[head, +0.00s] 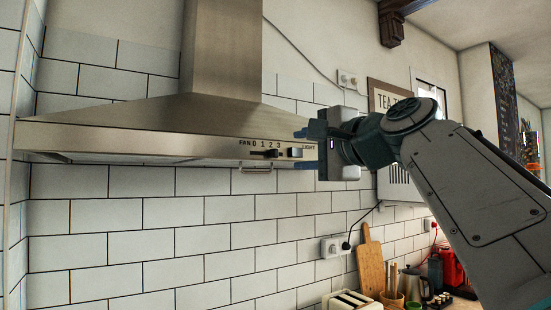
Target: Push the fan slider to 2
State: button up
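The fan slider (271,153) is a small dark control on the front strip of the steel range hood (140,136). Its labels read FAN 0 1 2 3. Its knob seems to sit below the higher numbers, but it is too small to tell the exact setting. The light control (295,153) is just right of it, under the word LIGHT. My gripper (300,150) comes in from the right with its fingers pointing left, one above the other and spread apart, with nothing seen between them. The fingertips overlap the right end of the strip in the picture; contact cannot be told.
A white tiled wall (165,214) lies behind and below the hood. A wooden board (370,262), a toaster (352,300), a utensil pot (392,298) and a red appliance (452,268) stand low at the right. A wall socket (333,247) has a cord. The space below the hood is clear.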

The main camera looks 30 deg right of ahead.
jog(key=s, duration=0.5)
jog(key=shift+d, duration=0.3)
jog(key=w+a+f+n+g, duration=0.2)
jog(key=a+f, duration=0.1)
jog(key=f, duration=0.6)
jog(key=w+a+f+n+g, duration=0.2)
jog(key=a+f+g, duration=0.1)
jog(key=f, duration=0.5)
jog(key=w+a+f+n+g, duration=0.2)
jog(key=a+f, duration=0.1)
jog(key=f, duration=0.6)
jog(key=s+a+f+n+g, duration=0.2)
jog(key=s+f+n, duration=0.1)
jog(key=f, duration=0.6)
jog(key=s+a+f+n+g+h, duration=0.1)
jog(key=s+a+f+n+g, duration=0.1)
jog(key=f, duration=0.8)
jog(key=s+a+f+n+g+h, duration=0.1)
jog(key=s+a+f+n+g, duration=0.1)
jog(key=s+f+n, duration=0.3)
jog(key=s+f+g, duration=0.1)
jog(key=s+f, duration=0.2)
jog(key=f, duration=0.2)
jog(key=shift+a+f+n+g, duration=0.15)
jog(key=shift+f+n+g, duration=0.05)
jog(key=shift+n+g, duration=0.2)
jog(key=shift+c, duration=0.4)
jog(key=shift+a, duration=0.1)
